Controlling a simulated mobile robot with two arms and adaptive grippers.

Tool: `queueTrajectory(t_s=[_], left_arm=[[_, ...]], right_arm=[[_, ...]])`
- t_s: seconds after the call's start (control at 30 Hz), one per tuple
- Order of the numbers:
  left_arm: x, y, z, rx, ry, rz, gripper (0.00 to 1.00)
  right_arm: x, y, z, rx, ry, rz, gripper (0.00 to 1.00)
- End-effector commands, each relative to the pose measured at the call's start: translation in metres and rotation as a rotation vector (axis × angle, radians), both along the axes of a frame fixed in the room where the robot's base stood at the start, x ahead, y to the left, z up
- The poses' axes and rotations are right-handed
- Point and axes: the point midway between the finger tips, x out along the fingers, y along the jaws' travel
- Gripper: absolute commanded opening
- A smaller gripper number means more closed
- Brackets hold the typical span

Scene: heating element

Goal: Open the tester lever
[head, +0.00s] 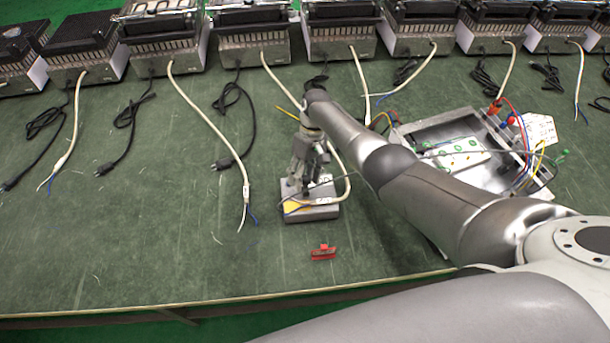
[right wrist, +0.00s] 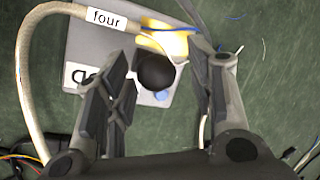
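The tester (head: 312,212) is a grey block with a yellow patch, standing on the green table. In the right wrist view its grey base (right wrist: 88,45) and yellow patch (right wrist: 165,42) show, with a round black lever knob (right wrist: 157,72) above them. My right gripper (head: 307,165) is over the tester and points down. In the right wrist view its two fingers (right wrist: 162,85) are apart, one on each side of the knob, with visible gaps. The lever's shaft is hidden under the knob. My left gripper is in neither view.
A pale cable (right wrist: 32,75) labelled "four" loops beside the tester. A red part (head: 323,252) lies in front of it. A metal tray (head: 415,132) with coloured wires stands right, partly behind my arm. Several heating units (head: 165,50) line the back, cords trailing forward. The front left table is clear.

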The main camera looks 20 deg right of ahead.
Motion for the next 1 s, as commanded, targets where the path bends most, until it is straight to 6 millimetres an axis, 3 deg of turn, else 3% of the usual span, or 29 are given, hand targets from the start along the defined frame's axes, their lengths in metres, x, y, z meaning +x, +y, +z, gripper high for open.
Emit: queueTrajectory(t_s=[0.37, 0.8, 1.0], left_arm=[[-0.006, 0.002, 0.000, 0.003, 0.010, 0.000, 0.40], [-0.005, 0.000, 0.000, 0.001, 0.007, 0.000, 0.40], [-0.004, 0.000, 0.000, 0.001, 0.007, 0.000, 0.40]], right_arm=[[0.006, -0.004, 0.013, -0.001, -0.007, -0.002, 0.50], [0.028, -0.024, 0.094, -0.001, -0.005, 0.000, 0.50], [0.032, -0.028, 0.111, -0.002, -0.002, 0.000, 0.50]])
